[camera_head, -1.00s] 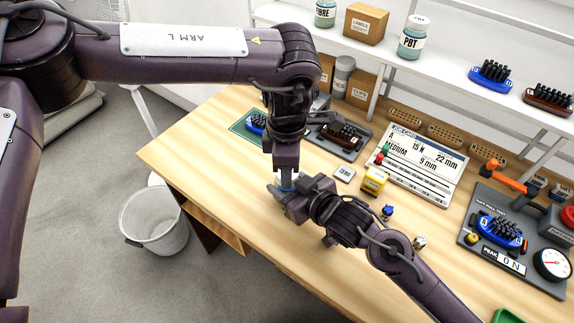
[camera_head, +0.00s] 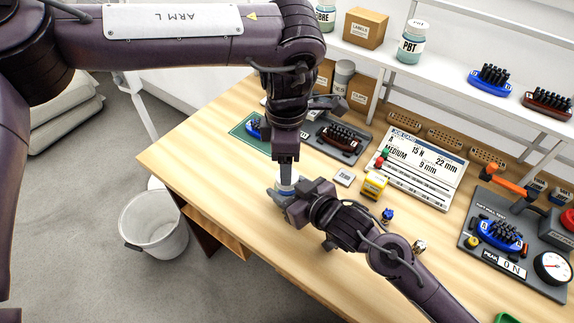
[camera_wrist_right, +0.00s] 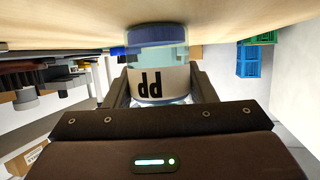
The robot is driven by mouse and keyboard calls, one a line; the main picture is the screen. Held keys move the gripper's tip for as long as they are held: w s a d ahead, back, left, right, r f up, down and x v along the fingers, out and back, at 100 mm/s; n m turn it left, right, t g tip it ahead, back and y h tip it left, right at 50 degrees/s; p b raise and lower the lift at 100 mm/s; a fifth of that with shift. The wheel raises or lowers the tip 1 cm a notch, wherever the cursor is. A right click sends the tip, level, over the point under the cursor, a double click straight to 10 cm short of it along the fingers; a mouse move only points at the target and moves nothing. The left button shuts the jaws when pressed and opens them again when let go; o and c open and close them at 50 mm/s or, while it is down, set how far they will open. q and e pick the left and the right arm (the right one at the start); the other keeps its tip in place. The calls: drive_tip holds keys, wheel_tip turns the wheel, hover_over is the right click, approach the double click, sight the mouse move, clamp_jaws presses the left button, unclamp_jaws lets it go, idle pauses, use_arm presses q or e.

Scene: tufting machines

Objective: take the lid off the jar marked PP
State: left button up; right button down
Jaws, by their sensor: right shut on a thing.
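The jar marked PP (camera_wrist_right: 158,80) shows upside down in the right wrist view, with a pale label and clear bluish walls. My right gripper (camera_wrist_right: 162,92) is shut around its sides. In the head view my right gripper (camera_head: 284,197) holds the jar at the bench top near the left front edge. My left gripper (camera_head: 286,158) points straight down just above it. A white part, probably the lid (camera_head: 289,174), shows right under the left fingertips. I cannot tell whether it sits on the jar or is held, nor how the left jaws stand.
A yellow box (camera_head: 374,185) and a small grey block (camera_head: 344,177) lie to the right. A job card board (camera_head: 425,165) and a test station (camera_head: 520,265) stand further right. A PBT jar (camera_head: 413,43) is on the shelf. A white bin (camera_head: 153,225) is on the floor.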

sight(287, 189)
use_arm(q)
drive_tip(key=shift+r, duration=0.2)
drive_tip(key=n, duration=0.2)
drive_tip(key=r+n, duration=0.1)
drive_tip(key=n, duration=0.2)
drive_tip(key=shift+n, duration=0.3)
drive_tip(key=n, duration=0.4)
drive_tip(key=shift+r+n, duration=0.3)
drive_tip(key=shift+r, duration=0.05)
drive_tip(key=n, duration=0.4)
drive_tip(key=shift+r, duration=0.35)
drive_tip(key=n, duration=0.2)
drive_tip(key=r+n, duration=0.1)
drive_tip(key=n, duration=0.2)
drive_tip(key=shift+n, duration=0.3)
drive_tip(key=shift+f, duration=0.1)
drive_tip(key=shift+f+n, duration=0.3)
wheel_tip(287, 189, down, 7)
drive_tip(key=shift+f, duration=0.15)
